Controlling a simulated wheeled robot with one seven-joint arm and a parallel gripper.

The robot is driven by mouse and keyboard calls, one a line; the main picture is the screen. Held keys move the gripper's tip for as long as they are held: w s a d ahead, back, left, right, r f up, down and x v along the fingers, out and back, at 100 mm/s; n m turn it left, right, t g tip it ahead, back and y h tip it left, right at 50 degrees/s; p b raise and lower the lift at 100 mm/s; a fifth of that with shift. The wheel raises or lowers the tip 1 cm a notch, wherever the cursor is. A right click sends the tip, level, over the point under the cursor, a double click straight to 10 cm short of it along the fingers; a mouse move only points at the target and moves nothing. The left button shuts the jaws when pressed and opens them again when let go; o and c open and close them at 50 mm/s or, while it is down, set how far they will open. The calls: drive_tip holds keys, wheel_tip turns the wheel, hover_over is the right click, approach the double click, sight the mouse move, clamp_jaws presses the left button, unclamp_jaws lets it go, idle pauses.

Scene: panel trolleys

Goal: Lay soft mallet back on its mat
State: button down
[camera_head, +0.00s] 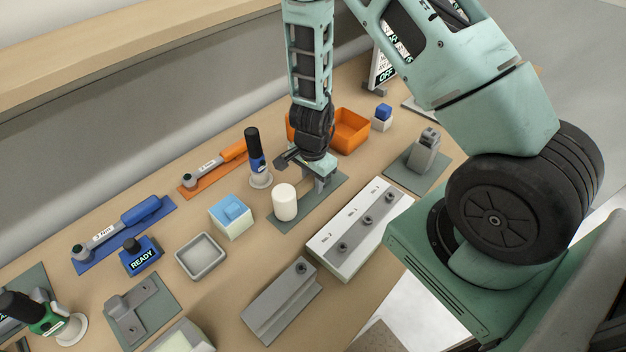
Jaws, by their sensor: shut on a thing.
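The soft mallet's white cylindrical head (285,201) stands upright over the front left part of a grey-green mat (283,226). My gripper (322,183) points down over the back right part of the same mat and is shut on the mallet. The handle is mostly hidden by the gripper, so its exact line on the mat does not show. I cannot tell whether the mallet touches the mat or is held just above it.
A white block with a grey numbered strip (334,254) lies close in front of the mat. A bottle with a blue band (257,160) stands close behind left. An orange bin (351,131) is behind the gripper. A blue-topped box (231,215) stands left.

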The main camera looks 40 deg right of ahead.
drive_tip(key=shift+f+b, duration=0.3)
drive_tip(key=shift+f+b, duration=0.3)
drive_tip(key=shift+f, duration=0.05)
unclamp_jaws()
drive_tip(key=shift+r, duration=0.1)
idle(0.5)
drive_tip(key=shift+a+r+p, duration=0.1)
drive_tip(key=shift+r+p, duration=4.3)
drive_tip(key=shift+r, duration=0.1)
